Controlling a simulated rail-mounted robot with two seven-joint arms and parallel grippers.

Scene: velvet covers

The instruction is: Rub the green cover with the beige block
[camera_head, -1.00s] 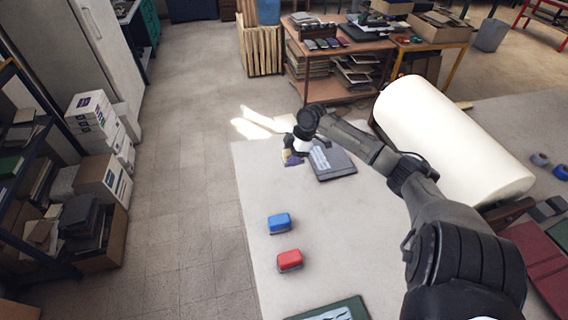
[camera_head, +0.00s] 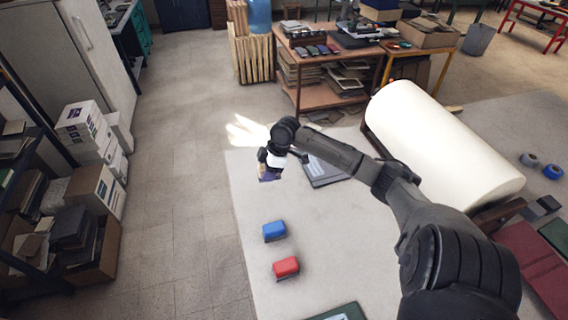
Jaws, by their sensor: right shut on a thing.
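My right gripper (camera_head: 266,166) is over the far left part of the pale table. It is shut on a small block (camera_head: 268,175) that shows beige and purple parts; the gripper hides much of it. I cannot tell whether the block touches the table. The green cover (camera_head: 343,312) lies at the near edge of the picture, cut off by the bottom, so only its far part shows. The gripper and block are well away from it. My left gripper is not in view.
A blue block (camera_head: 274,231) and a red block (camera_head: 286,267) sit between the gripper and the green cover. A dark grey cover (camera_head: 325,175) lies partly behind my right arm. The pale table (camera_head: 345,235) is clear mid-surface.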

